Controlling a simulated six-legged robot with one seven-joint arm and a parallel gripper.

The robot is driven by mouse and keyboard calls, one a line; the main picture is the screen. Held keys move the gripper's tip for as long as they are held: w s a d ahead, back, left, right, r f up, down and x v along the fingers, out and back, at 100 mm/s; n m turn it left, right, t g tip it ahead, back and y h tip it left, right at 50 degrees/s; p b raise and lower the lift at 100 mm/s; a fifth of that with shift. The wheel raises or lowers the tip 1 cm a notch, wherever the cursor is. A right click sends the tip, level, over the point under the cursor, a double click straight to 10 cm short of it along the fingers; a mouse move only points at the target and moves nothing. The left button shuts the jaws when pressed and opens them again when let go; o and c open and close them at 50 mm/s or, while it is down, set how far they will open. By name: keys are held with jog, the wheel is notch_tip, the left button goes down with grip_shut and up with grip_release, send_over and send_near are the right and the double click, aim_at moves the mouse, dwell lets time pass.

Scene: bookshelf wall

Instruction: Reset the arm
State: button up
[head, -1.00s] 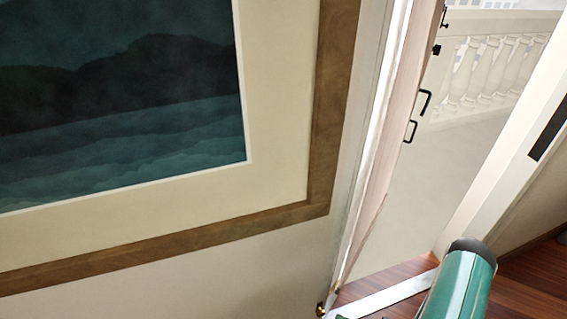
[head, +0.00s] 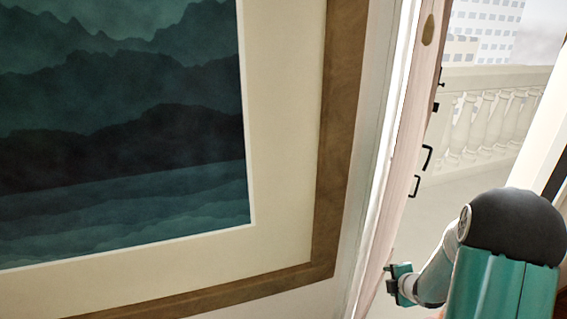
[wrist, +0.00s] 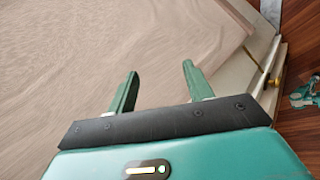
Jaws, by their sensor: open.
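My gripper (wrist: 160,70) is open and empty in the wrist view, its two green fingers apart. A pale wood-grained panel (wrist: 70,60), which looks like the door, lies beyond the fingers; I cannot tell the exact gap. In the head view my arm (head: 505,270) reaches in from the lower right, and my gripper (head: 392,286) shows small at its far end, close to the lower part of the open door (head: 408,165). Whether it touches the door cannot be told.
A large framed picture (head: 330,130) hangs on the wall at left. Black handles (head: 426,158) stick out from the door. Beyond the doorway is a pale balcony with a balustrade (head: 490,120). Dark wood floor (wrist: 300,40) shows at right in the wrist view.

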jog(key=s+a+r+m+h, duration=0.1)
jog(key=s+a+r+m, duration=0.2)
jog(key=r, duration=0.4)
jog(key=s+r+m+g+h, duration=0.1)
jog(key=s+r+m+h, duration=0.1)
jog(key=r+m, duration=0.35)
jog(key=s+a+r+m+h, duration=0.1)
jog(key=s+a+r+m, duration=0.15)
jog(key=r, duration=0.65)
jog(key=s+a+r+m+y, duration=0.1)
jog(key=s+a+r+m, duration=0.1)
jog(key=s, duration=0.4)
jog(key=s+a+r+m+g+y, duration=0.1)
jog(key=s+a+r+m, duration=0.2)
jog(key=s+a+m, duration=0.1)
jog(key=s+a+r+m+g+y, duration=0.1)
jog(key=s+a+r+m, duration=0.1)
jog(key=s+a, duration=0.3)
jog(key=s, duration=0.4)
jog(key=shift+r+m, duration=0.25)
jog(key=shift+m, duration=0.15)
jog(key=shift+s, duration=0.1)
